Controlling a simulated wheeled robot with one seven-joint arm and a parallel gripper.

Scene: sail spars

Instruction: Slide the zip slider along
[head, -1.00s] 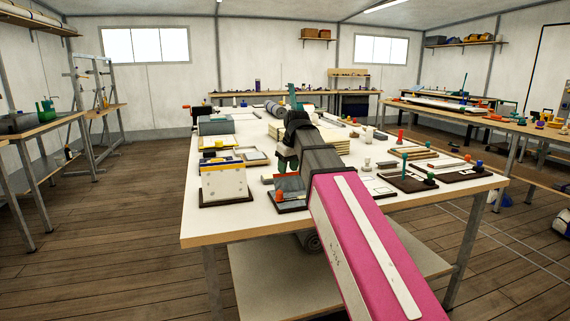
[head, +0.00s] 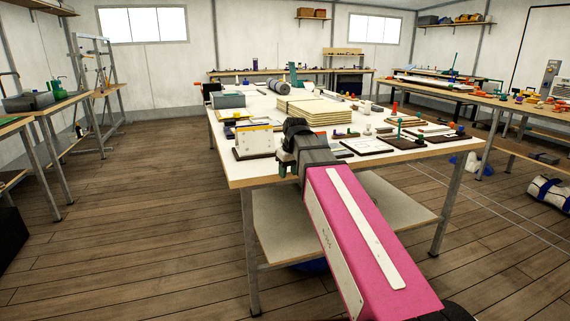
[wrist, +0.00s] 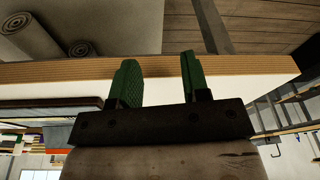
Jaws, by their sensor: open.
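I cannot make out the zip slider in either view; it may be too small or hidden behind my arm. My gripper (wrist: 158,75) shows two green fingers standing apart in the wrist view, with nothing between them. In the head view my gripper (head: 285,170) is by the front edge of the white worktable (head: 240,174), and its fingers are mostly hidden by the wrist. The wrist view shows the table's wooden edge (wrist: 240,68) just past the fingers. A dark-edged board (wrist: 50,104) lies at the left there.
An upright pale panel (head: 257,140) on a dark base stands left of my gripper. A stack of boards (head: 318,112) is behind it. Several small boards with coloured knobs, such as one dark board (head: 400,143), lie to the right. Floor (head: 150,230) to the left is clear.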

